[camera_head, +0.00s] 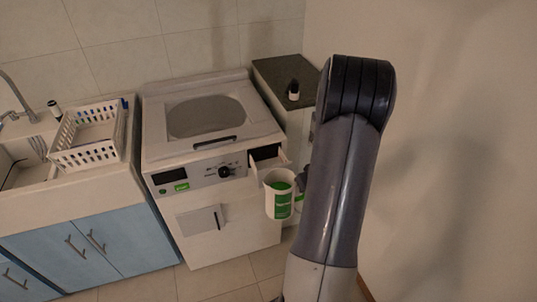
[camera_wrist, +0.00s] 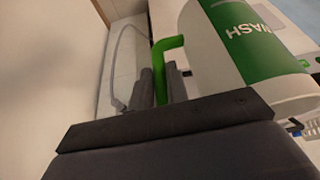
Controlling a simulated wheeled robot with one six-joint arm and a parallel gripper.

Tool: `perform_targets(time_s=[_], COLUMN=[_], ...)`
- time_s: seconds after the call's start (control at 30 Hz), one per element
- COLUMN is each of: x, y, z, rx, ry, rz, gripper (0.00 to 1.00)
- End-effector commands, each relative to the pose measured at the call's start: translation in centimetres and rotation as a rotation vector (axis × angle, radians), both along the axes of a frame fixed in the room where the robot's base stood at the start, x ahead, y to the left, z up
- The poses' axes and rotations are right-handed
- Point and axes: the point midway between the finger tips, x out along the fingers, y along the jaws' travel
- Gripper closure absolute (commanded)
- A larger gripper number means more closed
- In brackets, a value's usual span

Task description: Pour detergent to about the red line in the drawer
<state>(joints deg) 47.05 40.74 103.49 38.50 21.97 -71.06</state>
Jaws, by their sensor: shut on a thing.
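The detergent jug (camera_head: 279,203) is white with a green label, and green shows at its open top. It is in front of and just below the pulled-out drawer (camera_head: 283,161) of the washing machine, looking roughly upright. In the wrist view the jug (camera_wrist: 215,60) fills the upper right, with its green handle (camera_wrist: 169,45) between the fingers. My gripper (camera_wrist: 163,88) is shut on that handle. In the head view my gripper (camera_head: 303,177) is mostly hidden behind my arm. The drawer's inside is dark; no red line or poured detergent can be made out.
The washing machine (camera_head: 205,165) has a knob and panel beside the drawer. A dark-topped cabinet (camera_head: 275,72) with a small dark bottle (camera_head: 293,90) stands at its right. A white basket (camera_head: 90,150) sits on the sink counter at the left.

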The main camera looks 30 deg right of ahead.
Motion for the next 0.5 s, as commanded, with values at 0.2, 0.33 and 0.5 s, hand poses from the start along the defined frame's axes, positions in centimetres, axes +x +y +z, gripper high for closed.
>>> perform_targets(time_s=[0.2, 0.33, 0.5], x=[-2.0, -3.0, -4.0], y=[-7.8, -11.8, -15.9], z=[0.1, 0.1, 0.2], rx=[-0.002, 0.000, 0.000], ry=[-0.002, -0.003, -0.003], rz=[-0.051, -0.074, -0.097], gripper=[1.00, 1.00, 1.00])
